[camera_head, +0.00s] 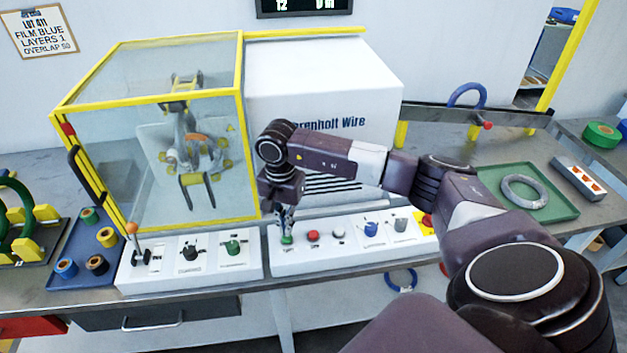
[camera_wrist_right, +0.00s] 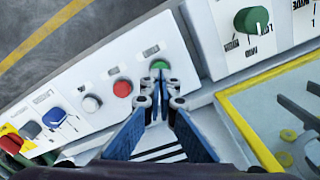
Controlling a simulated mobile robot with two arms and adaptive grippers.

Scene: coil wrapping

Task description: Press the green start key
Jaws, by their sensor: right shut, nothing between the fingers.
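The green start key (camera_head: 287,239) is the leftmost key on the right white control panel (camera_head: 352,257). My right gripper (camera_head: 287,222) points down right at the key, its fingers shut and empty. In the right wrist view the green key (camera_wrist_right: 160,65) shows just past the fingertips (camera_wrist_right: 159,82). The tips look very close to it; I cannot tell whether they touch it. A red key (camera_head: 312,236) and a white key (camera_head: 338,234) sit beside it on the same panel. My left gripper is not in view.
A yellow-framed clear guard (camera_head: 243,120) stands left of my right arm, with a machine inside. A left panel (camera_head: 212,262) carries a lever and knobs. A blue tray (camera_head: 75,265) holds spools. A green tray (camera_head: 560,205) holds a grey coil (camera_head: 525,203).

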